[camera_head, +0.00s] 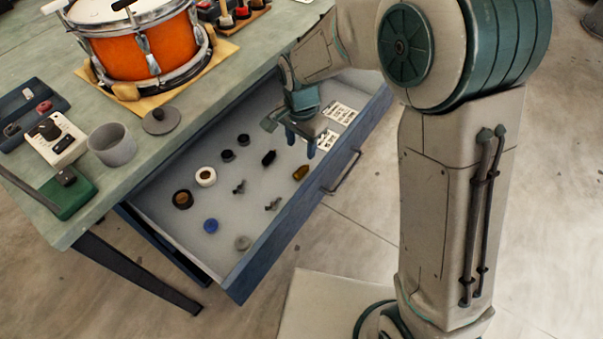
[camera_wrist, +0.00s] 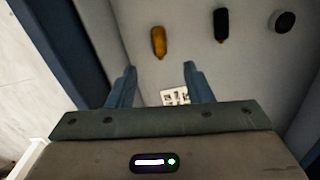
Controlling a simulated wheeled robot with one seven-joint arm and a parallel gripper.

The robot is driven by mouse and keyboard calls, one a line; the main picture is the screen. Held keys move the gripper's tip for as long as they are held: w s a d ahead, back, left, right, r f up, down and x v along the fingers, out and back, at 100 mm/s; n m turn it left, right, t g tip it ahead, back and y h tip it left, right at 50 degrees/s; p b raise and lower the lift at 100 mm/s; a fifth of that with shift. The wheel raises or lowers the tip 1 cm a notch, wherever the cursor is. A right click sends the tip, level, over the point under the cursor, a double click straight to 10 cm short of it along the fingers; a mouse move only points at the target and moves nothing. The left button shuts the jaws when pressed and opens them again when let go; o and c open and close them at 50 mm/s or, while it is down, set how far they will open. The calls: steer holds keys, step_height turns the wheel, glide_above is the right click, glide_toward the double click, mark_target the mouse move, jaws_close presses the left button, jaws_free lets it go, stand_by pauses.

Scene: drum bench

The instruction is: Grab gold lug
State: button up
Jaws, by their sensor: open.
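The gold lug (camera_head: 300,173) lies on the floor of the open drawer (camera_head: 180,231), near the drawer's front wall. In the wrist view the gold lug (camera_wrist: 158,42) shows beyond my fingertips, between their lines. My gripper (camera_head: 301,146) points down over the drawer with its fingers apart and nothing between them. In the wrist view my gripper (camera_wrist: 159,72) is open, and the gold lug is clear of both fingers. A black lug (camera_head: 268,158) lies beside the gold one; it also shows in the wrist view (camera_wrist: 221,25).
The drawer also holds a blue disc (camera_head: 211,226), a white roll (camera_head: 205,177), a dark roll (camera_head: 182,199), small screws and printed cards (camera_head: 340,113). The drawer's front wall and handle (camera_head: 343,173) stand close to the gold lug. An orange drum (camera_head: 140,47) stands on the bench.

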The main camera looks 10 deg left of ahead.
mark_target(301, 170)
step_height(301, 170, down, 10)
steer(key=shift+s+r+b, duration=0.1)
steer(key=shift+r+b, duration=0.1)
steer(key=shift+b, duration=0.6)
jaws_close()
